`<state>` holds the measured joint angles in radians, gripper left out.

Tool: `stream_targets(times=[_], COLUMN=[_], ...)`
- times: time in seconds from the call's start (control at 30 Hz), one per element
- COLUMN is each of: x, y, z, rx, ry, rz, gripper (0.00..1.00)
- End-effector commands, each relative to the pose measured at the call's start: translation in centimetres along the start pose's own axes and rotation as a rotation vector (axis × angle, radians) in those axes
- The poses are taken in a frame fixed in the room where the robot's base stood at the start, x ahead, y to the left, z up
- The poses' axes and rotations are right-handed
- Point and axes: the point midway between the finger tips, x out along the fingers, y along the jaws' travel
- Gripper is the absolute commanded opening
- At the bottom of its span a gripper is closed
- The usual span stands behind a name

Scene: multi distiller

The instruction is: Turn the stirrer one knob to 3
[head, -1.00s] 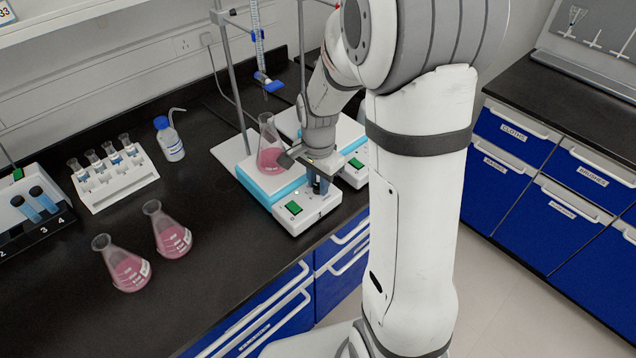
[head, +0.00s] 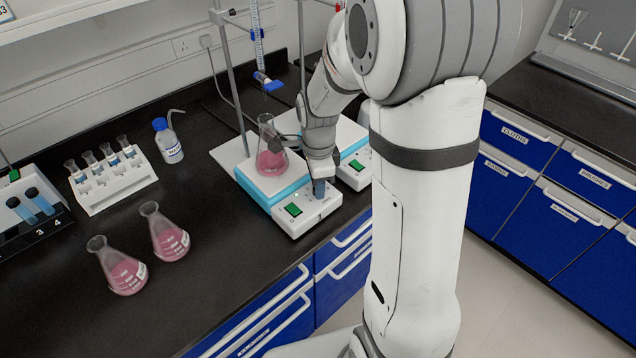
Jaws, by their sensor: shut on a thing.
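A white stirrer (head: 280,230) with a blue band stands on the bench, with a green switch (head: 293,210) on its front panel. A conical flask of pink liquid (head: 270,160) stands on its top plate. My gripper (head: 319,188) points down at the right part of that panel. It is shut on the stirrer's knob, which is mostly hidden by the fingers, so the knob's setting cannot be read. A second stirrer (head: 355,172) stands to the right, partly behind my arm, with its own green switch.
Two pink flasks (head: 122,270) (head: 168,238), a white rack of small flasks (head: 118,185) and a blue-capped bottle (head: 168,145) stand to the left on the black bench. Retort stands (head: 232,85) rise behind the stirrers.

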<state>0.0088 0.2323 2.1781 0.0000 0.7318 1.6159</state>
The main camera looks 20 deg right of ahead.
Motion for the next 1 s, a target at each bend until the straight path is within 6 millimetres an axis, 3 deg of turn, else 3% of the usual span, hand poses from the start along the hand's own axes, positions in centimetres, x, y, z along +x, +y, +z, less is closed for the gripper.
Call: stream_targets(times=[0.43, 0.47, 0.7, 1.0], x=[-0.13, -0.13, -0.06, -0.47], y=[-0.12, -0.12, -0.06, -0.08], z=[0.03, 0.02, 0.01, 0.01], rx=[0.008, 0.008, 0.008, 0.007], ry=[-0.001, -0.001, 0.000, 0.000], rz=[-0.004, -0.004, -0.002, -0.003], gripper=[0.01, 0.26, 0.46, 0.46])
